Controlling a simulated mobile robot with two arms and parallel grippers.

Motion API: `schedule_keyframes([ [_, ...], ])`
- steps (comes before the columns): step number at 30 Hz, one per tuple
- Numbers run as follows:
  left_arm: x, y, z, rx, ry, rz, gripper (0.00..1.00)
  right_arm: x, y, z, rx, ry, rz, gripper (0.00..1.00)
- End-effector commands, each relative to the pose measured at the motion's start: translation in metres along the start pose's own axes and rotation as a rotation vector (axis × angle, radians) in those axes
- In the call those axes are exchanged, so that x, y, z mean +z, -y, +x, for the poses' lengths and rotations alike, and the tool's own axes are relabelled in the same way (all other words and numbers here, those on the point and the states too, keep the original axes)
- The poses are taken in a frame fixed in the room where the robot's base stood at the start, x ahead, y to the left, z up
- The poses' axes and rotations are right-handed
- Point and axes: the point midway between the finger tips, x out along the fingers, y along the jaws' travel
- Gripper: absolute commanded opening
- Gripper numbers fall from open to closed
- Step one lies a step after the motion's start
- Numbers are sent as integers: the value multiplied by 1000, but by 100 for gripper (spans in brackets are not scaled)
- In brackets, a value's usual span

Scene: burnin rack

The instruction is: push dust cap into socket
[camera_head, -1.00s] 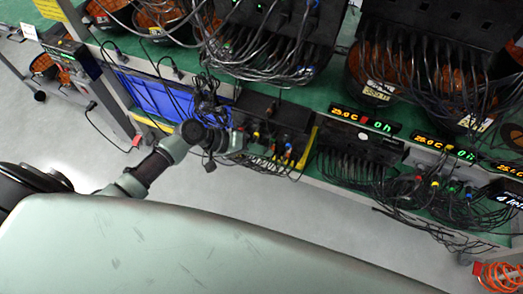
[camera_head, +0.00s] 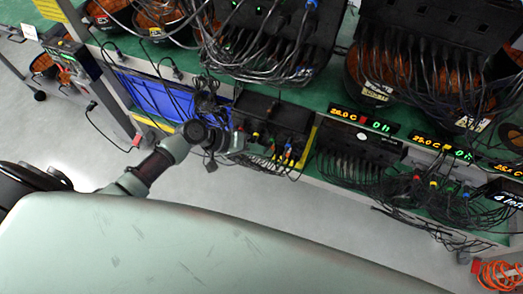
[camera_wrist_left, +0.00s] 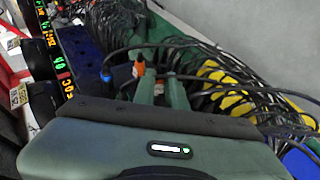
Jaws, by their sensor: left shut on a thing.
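My left gripper (camera_head: 238,141) reaches the front of a black socket box (camera_head: 262,107) on the green shelf in the head view. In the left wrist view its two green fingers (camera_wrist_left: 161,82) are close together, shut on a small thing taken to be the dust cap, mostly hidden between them. A small orange piece (camera_wrist_left: 140,68) shows at the fingertips, next to a dark blue box face (camera_wrist_left: 82,52). I cannot tell how deep the cap sits in a socket. Several coloured plugs (camera_head: 288,154) are just right of the gripper. My right gripper is not in view.
Black cables (camera_head: 350,168) hang densely along the shelf front, and some cross close to the fingers in the wrist view. A blue bin (camera_head: 150,97) stands left of the socket box. Lit displays (camera_head: 362,120) are to the right. The grey floor (camera_head: 235,195) in front is clear.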

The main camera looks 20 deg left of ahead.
Motion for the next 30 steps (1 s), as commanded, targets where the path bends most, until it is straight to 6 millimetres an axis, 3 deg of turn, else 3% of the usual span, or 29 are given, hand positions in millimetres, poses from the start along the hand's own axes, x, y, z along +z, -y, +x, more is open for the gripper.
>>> schedule_keyframes([
  [30,-6,0,3,-18,-1,9,0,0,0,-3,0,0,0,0],
])
